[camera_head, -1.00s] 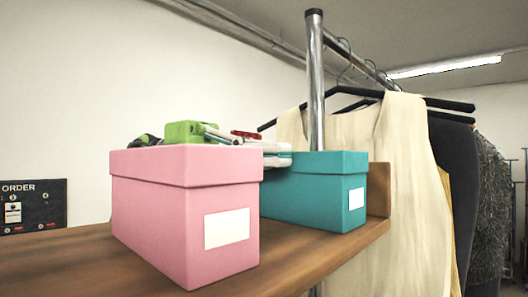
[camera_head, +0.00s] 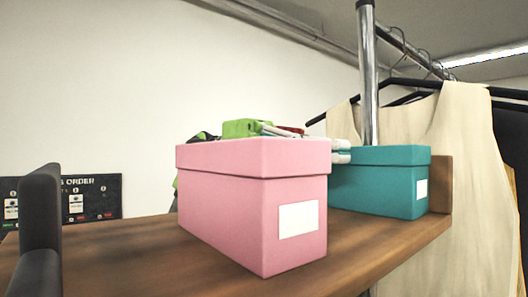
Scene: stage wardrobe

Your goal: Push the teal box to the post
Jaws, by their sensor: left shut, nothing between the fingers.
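The teal box (camera_head: 375,187), lidded with a white label, stands upright on the wooden shelf near its right end. The chrome post (camera_head: 368,75) rises behind the teal box; the box hides its lower part, so I cannot tell whether they touch. My left gripper (camera_head: 340,151) is behind the pink box, with its pale fingertips shut and empty at the teal box's left side. Whether they touch it is unclear. The pink box hides much of this gripper. My right gripper is not in view.
The pink box (camera_head: 250,205) stands in front, left of the teal box. A wooden end piece (camera_head: 440,184) borders the shelf (camera_head: 385,250) on the right. Cream clothing (camera_head: 455,150) hangs beyond it. A dark upright piece (camera_head: 40,225) stands at the left.

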